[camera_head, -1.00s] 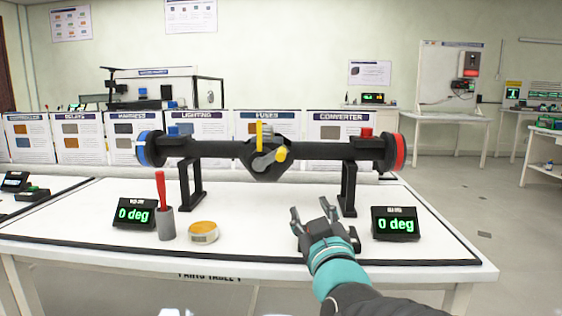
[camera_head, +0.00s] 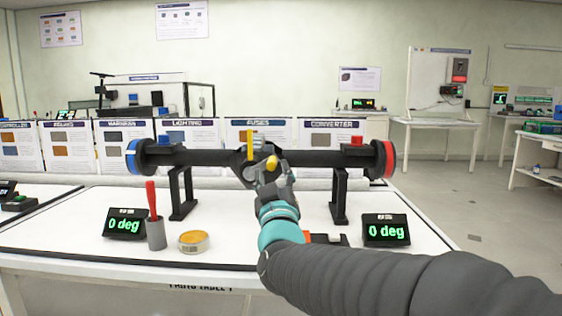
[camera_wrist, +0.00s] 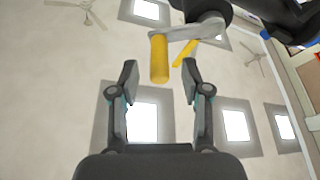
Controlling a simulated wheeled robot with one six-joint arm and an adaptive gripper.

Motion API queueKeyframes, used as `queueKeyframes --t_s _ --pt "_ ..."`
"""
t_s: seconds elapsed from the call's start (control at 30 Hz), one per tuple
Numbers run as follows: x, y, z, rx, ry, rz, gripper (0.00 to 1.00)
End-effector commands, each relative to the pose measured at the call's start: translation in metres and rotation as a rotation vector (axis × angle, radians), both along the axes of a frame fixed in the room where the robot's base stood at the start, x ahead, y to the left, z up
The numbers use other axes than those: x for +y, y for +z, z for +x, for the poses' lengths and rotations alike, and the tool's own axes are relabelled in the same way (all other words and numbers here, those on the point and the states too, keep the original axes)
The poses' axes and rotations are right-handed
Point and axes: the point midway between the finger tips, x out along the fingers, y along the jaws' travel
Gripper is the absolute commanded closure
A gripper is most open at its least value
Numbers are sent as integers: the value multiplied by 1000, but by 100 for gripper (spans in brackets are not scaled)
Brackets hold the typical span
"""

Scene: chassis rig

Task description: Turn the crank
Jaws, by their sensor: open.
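The crank has a grey arm (camera_wrist: 190,31) and a yellow handle (camera_wrist: 159,60); the handle also shows in the head view (camera_head: 272,162). It sits at the middle of a black axle (camera_head: 320,156) with a blue-rimmed left end and a red-rimmed right end. A yellow pointer (camera_head: 249,147) stands upright beside the crank. My gripper (camera_wrist: 160,80) is open, its two fingers either side of the handle's line. The handle's end lies at about the fingertips; contact is not visible. In the head view my gripper (camera_head: 271,174) partly hides the crank hub.
Two displays, left (camera_head: 126,223) and right (camera_head: 385,229), both read 0 deg. A grey cup (camera_head: 156,235) with a red-handled tool and a yellow round tin (camera_head: 194,242) stand on the white table (camera_head: 80,235). Black stands hold the axle. A dark item lies behind my arm.

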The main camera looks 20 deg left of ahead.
Motion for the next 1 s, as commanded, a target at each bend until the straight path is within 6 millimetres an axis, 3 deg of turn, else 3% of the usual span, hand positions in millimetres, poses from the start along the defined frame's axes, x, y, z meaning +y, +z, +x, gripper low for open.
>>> queueKeyframes --t_s 0.1,0.3,0.67,0.87,1.0 --pt "6 7 17 1 0 0 53" --pt "13 14 32 -1 0 0 53" --pt "14 14 36 0 1 0 53" --pt "14 15 36 0 1 0 100" --pt "14 15 36 0 1 0 100"
